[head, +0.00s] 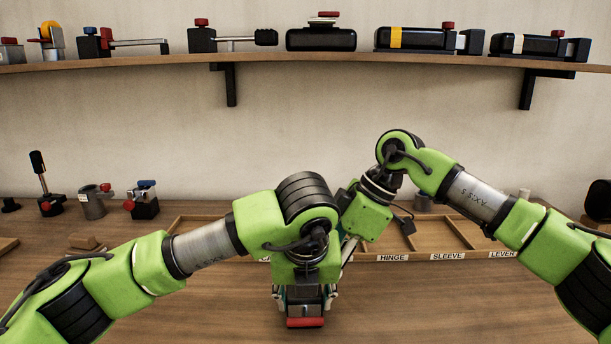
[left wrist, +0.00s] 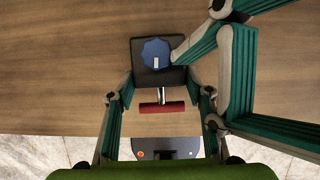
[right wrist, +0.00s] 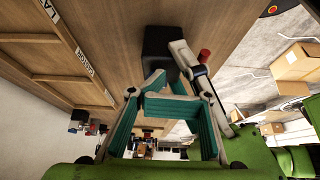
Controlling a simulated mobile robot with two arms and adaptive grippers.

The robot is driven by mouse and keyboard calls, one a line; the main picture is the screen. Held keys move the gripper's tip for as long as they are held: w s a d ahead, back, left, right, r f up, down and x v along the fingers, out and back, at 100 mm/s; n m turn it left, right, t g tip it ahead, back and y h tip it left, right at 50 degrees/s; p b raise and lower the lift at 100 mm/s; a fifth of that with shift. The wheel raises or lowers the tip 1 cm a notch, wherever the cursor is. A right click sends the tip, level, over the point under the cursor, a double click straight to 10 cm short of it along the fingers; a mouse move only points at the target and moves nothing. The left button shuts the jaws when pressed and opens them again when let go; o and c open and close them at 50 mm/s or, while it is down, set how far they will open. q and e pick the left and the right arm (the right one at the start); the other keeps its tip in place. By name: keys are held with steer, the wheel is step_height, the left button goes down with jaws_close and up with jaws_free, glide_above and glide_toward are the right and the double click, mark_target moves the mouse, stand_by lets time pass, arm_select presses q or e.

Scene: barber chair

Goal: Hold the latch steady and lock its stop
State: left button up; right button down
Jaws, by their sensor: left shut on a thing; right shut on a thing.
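The latch is a black block with a blue round knob (left wrist: 155,53) on its face and a red bar handle (left wrist: 162,107) on a metal stem. In the head view its red end (head: 305,322) shows low in the middle, below my left wrist. My left gripper (left wrist: 163,86) is shut on the latch body, one finger on each side. My right gripper (right wrist: 150,82) comes in from the right, shut, with a fingertip at the knob's edge.
A wooden tray (head: 432,239) labelled hinge, sleeve and lever lies behind the arms. Small clamps, one with a black upright handle (head: 41,175), stand at the back left. A wall shelf (head: 270,57) holds several latches. The front table is mostly clear.

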step_height(320, 180, up, 6)
steer(key=shift+s+a+r, duration=0.15)
steer(key=shift+a+r, duration=0.05)
steer(key=shift+a, duration=0.2)
step_height(320, 180, down, 7)
steer(key=w, duration=0.2)
steer(key=shift+w+d+r, duration=0.2)
steer(key=shift+d, duration=0.2)
stand_by(0.4)
steer(key=shift+s+a, duration=0.35)
steer(key=shift+a, duration=0.25)
stand_by(1.0)
steer(key=shift+s, duration=0.15)
